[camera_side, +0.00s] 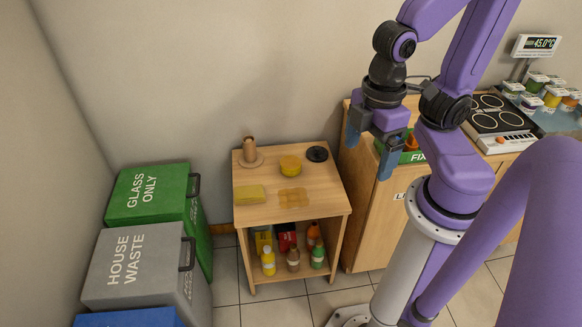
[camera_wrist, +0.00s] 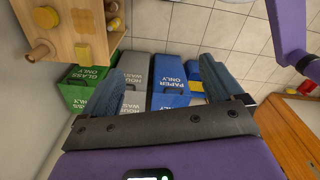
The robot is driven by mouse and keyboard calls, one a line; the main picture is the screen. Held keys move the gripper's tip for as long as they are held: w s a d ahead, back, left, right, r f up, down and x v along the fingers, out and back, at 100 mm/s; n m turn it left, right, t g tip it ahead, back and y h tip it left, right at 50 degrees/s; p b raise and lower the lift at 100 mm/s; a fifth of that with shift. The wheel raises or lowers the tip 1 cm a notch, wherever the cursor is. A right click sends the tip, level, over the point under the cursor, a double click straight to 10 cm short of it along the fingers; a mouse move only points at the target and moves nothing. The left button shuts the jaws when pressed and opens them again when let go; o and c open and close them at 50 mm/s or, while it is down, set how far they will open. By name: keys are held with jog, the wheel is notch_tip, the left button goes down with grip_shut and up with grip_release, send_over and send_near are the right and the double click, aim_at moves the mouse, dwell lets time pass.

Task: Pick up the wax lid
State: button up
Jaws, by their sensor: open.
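A small table (camera_side: 245,208) stands in the middle of the side view. On it lie a round yellow piece (camera_side: 290,165) and, to its right, a flat black disc (camera_side: 317,154). I cannot tell for sure which is the wax lid; the yellow piece looks waxy. The yellow piece also shows at the top left of the wrist view (camera_wrist: 45,17). My gripper (camera_side: 370,150) is open and empty, in the air to the right of the small table, near the cabinet. In the wrist view its two fingers (camera_wrist: 165,58) are wide apart, with bins seen beyond them.
A brown peg on a round base (camera_side: 252,155) and a yellow sponge (camera_side: 249,194) share the tabletop. Bottles (camera_side: 268,262) stand on the shelf below. Green (camera_side: 150,195) and grey (camera_side: 135,265) bins stand at left.

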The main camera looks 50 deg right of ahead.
jog(key=shift+o, duration=0.6)
jog(key=w+d+f+m+t+h, duration=0.1)
jog(key=w+d+f+m+h, duration=0.25)
jog(key=w, duration=0.55)
jog(key=w+d+f+m+t, duration=0.15)
jog(key=w+d+m, duration=0.35)
jog(key=w, duration=0.5)
jog(key=w+d+f+m+t+h, duration=0.1)
jog(key=w+d+f+m, duration=0.15)
jog(key=w+m, duration=0.5)
jog(key=m+g, duration=0.2)
jog(key=m, duration=0.8)
send_over(318, 148)
jog(key=s+a, duration=0.2)
jog(key=a, duration=0.3)
notch_tip(318, 148, down, 21)
jog(key=x, duration=1.1)
jog(key=shift+s+a, duration=0.1)
jog(key=shift+d+f, duration=0.1)
jog(key=shift+f, duration=0.7)
jog(key=shift+d+f, duration=0.15)
jog(key=shift+f, duration=0.6)
jog(key=shift+x, duration=1.1)
